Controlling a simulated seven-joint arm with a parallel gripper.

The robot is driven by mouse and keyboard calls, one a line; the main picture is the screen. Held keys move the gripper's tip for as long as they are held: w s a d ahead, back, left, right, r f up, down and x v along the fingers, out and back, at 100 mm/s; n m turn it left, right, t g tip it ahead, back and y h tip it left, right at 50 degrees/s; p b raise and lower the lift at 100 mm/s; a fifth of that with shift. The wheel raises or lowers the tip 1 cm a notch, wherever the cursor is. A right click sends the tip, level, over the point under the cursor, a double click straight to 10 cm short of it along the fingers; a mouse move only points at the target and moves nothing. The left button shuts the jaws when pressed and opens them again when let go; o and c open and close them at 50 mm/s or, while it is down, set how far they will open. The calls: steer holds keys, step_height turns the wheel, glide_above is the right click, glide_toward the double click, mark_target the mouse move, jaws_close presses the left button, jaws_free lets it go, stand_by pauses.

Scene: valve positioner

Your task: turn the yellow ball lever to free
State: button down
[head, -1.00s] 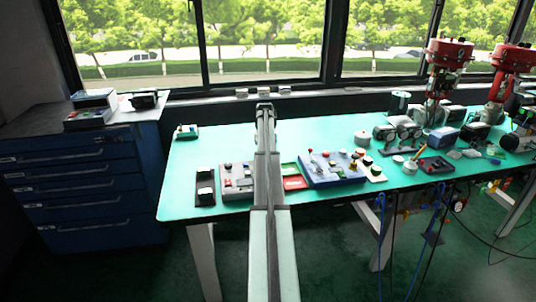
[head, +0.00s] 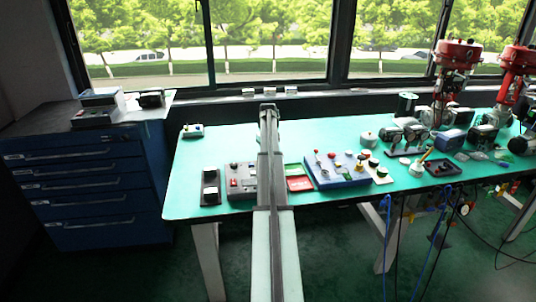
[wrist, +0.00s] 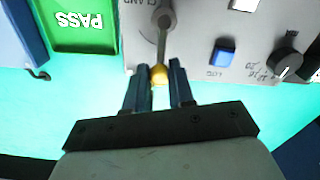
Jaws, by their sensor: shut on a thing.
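The yellow ball (wrist: 159,75) tips a short grey lever (wrist: 162,42) on a light grey panel (wrist: 205,22) in the wrist view. The lever runs from its round pivot at the top of the picture down to the ball, just past the panel's edge. My gripper (wrist: 163,72) is shut on the ball, with one dark finger on each side. Lettering near the pivot is cut off. In the head view the grey panel (head: 240,181) shows left of my arm, which hides the lever and ball.
A green tray marked PASS (wrist: 82,45) lies beside the panel, with a blue box (wrist: 18,35) beyond it. A blue button (wrist: 222,52) and a black knob (wrist: 286,64) sit near the lever. In the head view, a blue box with small levers (head: 338,180) stands right of my arm.

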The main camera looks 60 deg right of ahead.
steer(key=c, duration=1)
jaws_free()
steer(key=shift+o, duration=0.2)
steer(key=shift+r, duration=0.1)
step_height(320, 180, up, 14)
steer(key=shift+f, duration=0.2)
